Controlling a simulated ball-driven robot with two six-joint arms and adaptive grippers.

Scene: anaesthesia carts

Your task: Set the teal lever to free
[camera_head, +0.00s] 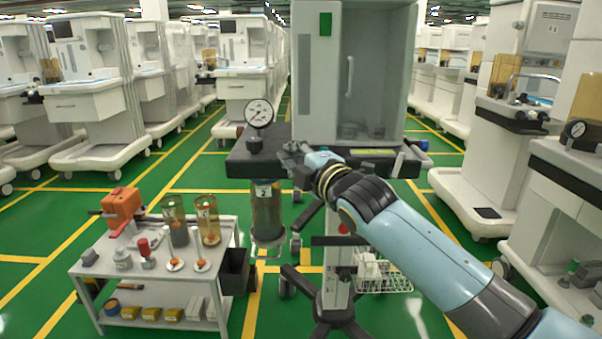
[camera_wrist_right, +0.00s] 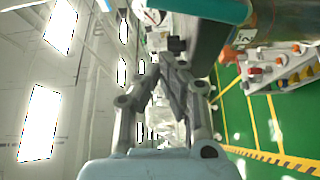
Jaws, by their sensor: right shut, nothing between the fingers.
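My right gripper (camera_head: 293,153) is shut and empty. It is at the front edge of the dark shelf (camera_head: 234,166) of the central cart, just right of the pressure gauge (camera_head: 259,114). In the right wrist view, the closed fingers (camera_wrist_right: 174,58) point toward the cart. A teal bar (camera_wrist_right: 218,10), possibly the teal lever, crosses the top of that view, right of the fingertips. I cannot tell whether they touch. In the head view I cannot make out the teal lever; the gripper and arm cover part of the shelf front. My left gripper is not in view.
An amber canister (camera_head: 267,212) hangs under the shelf. A grey trolley (camera_head: 150,270) with an orange box (camera_head: 122,204) and amber jars stands at the left. A wire basket (camera_head: 385,277) is below my arm.

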